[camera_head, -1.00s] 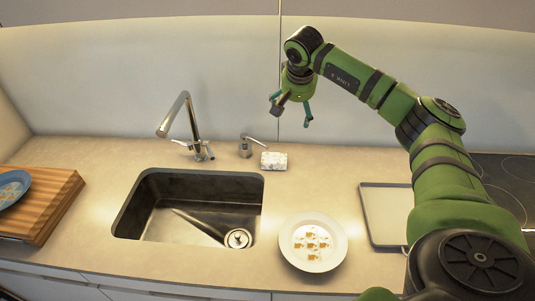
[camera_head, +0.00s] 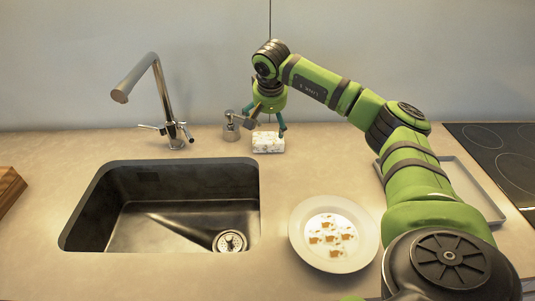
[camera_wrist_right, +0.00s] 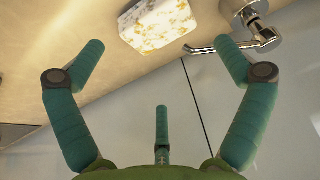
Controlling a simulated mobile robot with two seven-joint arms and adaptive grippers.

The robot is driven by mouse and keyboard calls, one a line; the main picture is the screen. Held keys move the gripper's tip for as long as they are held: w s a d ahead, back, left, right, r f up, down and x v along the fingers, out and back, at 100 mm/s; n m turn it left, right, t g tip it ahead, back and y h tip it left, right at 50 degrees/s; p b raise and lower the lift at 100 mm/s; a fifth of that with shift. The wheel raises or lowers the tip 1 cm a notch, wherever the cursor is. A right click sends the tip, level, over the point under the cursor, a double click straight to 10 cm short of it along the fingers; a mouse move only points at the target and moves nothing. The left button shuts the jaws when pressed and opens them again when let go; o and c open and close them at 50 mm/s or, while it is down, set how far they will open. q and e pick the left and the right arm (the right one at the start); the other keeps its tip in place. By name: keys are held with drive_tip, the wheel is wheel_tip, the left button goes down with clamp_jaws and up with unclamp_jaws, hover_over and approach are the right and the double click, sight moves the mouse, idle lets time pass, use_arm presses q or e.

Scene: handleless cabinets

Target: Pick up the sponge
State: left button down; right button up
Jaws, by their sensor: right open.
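The sponge (camera_head: 268,143) is a small white block with yellowish-brown speckles, lying on the counter behind the sink's right back corner. My right gripper (camera_head: 265,121) is open and empty just above it, fingers pointing down. In the right wrist view the sponge (camera_wrist_right: 157,24) lies beyond the spread teal fingertips of the right gripper (camera_wrist_right: 160,46), between them sideways and apart from them. My left gripper is in neither view.
A soap dispenser (camera_head: 232,128) stands close to the sponge's left, with the faucet (camera_head: 158,100) further left. The sink (camera_head: 120,205) and a plate with a brown-spotted pattern (camera_head: 303,245) are in front. A grey tray (camera_head: 468,190) is right, partly behind my arm. The wall is close behind.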

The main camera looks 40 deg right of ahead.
sight(268, 138)
wheel_tip(268, 138, down, 3)
drive_tip(key=shift+w+d+f, duration=0.1)
drive_tip(key=shift+d+f, duration=0.05)
drive_tip(key=shift+f, duration=0.05)
drive_tip(key=p+x, duration=0.1)
drive_tip(key=x, duration=0.4)
drive_tip(key=shift+w+d+f, duration=0.1)
drive_tip(key=shift+w, duration=0.2)
drive_tip(key=shift+f, duration=0.15)
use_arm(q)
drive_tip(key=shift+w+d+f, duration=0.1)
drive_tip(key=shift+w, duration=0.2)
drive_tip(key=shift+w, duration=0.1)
use_arm(e)
drive_tip(key=c, duration=0.8)
